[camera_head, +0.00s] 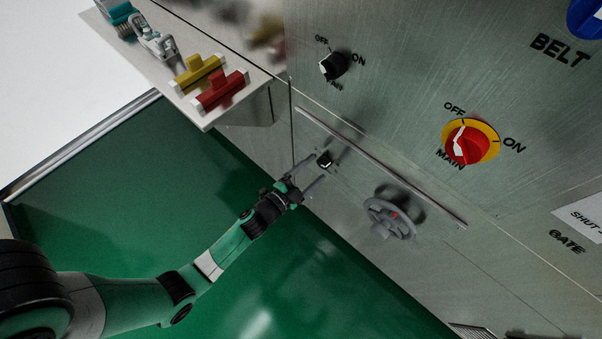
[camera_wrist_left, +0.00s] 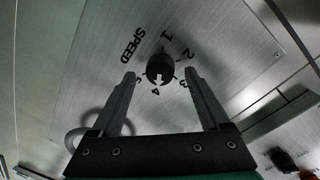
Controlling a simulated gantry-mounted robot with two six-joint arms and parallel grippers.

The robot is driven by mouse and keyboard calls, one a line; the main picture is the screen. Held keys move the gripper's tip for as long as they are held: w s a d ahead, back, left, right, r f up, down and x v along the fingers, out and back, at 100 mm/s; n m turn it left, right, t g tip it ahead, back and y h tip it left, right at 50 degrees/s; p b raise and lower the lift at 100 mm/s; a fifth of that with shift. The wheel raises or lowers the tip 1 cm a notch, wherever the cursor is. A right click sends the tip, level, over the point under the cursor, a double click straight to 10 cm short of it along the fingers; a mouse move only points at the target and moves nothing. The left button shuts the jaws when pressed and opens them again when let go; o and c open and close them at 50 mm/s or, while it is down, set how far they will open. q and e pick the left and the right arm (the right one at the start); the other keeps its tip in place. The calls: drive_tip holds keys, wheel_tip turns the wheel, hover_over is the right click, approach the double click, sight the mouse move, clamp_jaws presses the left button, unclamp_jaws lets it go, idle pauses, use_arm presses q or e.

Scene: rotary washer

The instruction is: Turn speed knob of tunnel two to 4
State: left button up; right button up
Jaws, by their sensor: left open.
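The black speed knob (camera_wrist_left: 160,68) sits on a metal panel in the left wrist view, ringed by numbers 1 to 5 beside the word SPEED (camera_wrist_left: 132,44). A pale mark on the knob faces the side of the 4; its exact setting is hard to read. The knob also shows small in the head view (camera_head: 325,158). My left gripper (camera_head: 309,175) is open in front of the panel. In the wrist view its two fingers (camera_wrist_left: 160,75) stand on either side of the knob, apart from it. The tunnel number is not visible. My right gripper is not in view.
A long metal bar (camera_head: 380,165) runs above the knob. A grey handwheel (camera_head: 390,218) is to its right. A red main switch (camera_head: 467,143) and a black switch (camera_head: 333,66) are higher up. Yellow (camera_head: 198,74) and red (camera_head: 221,91) handles lie on the ledge.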

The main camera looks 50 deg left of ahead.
use_arm(q)
drive_tip(key=s+d+p, duration=0.1)
drive_tip(key=s, duration=0.9)
drive_tip(key=shift+s+d+r+p, duration=0.15)
drive_tip(key=shift+d+r+p, duration=0.15)
drive_tip(key=shift+r+p, duration=0.1)
